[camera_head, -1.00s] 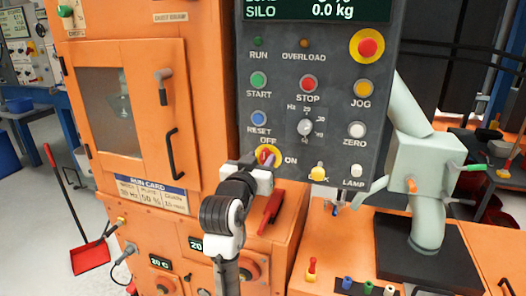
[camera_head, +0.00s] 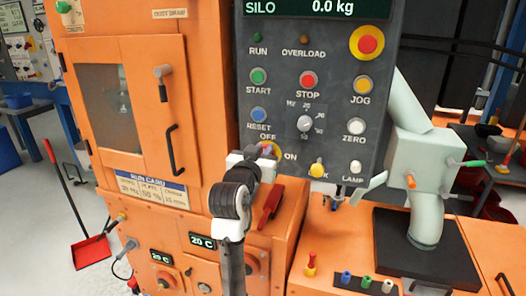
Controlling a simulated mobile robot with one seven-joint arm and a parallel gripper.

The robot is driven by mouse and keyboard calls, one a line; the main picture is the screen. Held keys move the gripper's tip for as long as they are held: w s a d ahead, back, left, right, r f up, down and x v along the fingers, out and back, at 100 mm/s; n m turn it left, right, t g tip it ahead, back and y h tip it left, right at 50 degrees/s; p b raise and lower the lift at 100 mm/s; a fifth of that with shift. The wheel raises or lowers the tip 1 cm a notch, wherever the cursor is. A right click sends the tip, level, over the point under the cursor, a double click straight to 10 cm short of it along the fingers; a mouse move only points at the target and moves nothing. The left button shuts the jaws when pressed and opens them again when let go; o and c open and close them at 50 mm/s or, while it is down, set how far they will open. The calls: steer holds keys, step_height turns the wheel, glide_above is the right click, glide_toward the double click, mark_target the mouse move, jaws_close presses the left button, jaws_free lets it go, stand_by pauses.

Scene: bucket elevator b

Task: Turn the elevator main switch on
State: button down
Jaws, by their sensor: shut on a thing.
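The elevator main switch (camera_head: 272,149) is a red knob on a yellow plate, low on the dark control panel (camera_head: 262,88), between the labels OFF and ON. My gripper (camera_head: 265,155) is at the switch and shut on its knob. My wrist and the white gripper body cover most of the knob and plate. Which way the knob points cannot be told. The RUN lamp (camera_head: 257,38) above looks dark green, and the display (camera_head: 319,8) reads SILO 0.0 kg.
A red emergency button (camera_head: 367,44) and START, STOP, JOG, RESET and ZERO buttons sit on the same panel. A grey-green machine (camera_head: 425,165) stands right.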

mark_target(277, 153)
steer(key=shift+f+m, duration=0.15)
steer(key=shift+m, duration=0.15)
steer(key=m+b, duration=0.2)
steer(key=m, duration=0.1)
steer(key=d+m+b, duration=0.1)
steer(key=m+b, duration=0.1)
steer(key=m, duration=0.1)
steer(key=d+f+m+b, duration=0.1)
steer(key=m+b, duration=0.1)
steer(key=shift+s+f+m, duration=0.1)
steer(key=shift+s+m, duration=0.2)
steer(key=shift+m, duration=0.1)
steer(key=m+b, duration=0.2)
steer(key=m, duration=0.1)
steer(key=f+m+b, duration=0.1)
steer(key=m, duration=0.1)
steer(key=shift+s+d+b, duration=0.1)
steer(key=shift+d+b, duration=0.15)
steer(key=shift+b, duration=0.05)
steer(key=shift+f+m+b, duration=0.15)
steer(key=shift+m+b, duration=0.35)
steer(key=shift+m, duration=0.35)
steer(key=shift+f+m+b, duration=0.15)
steer(key=shift+m+b, duration=0.3)
steer(key=shift+m, duration=0.4)
steer(key=c, duration=1.4)
jaws_free()
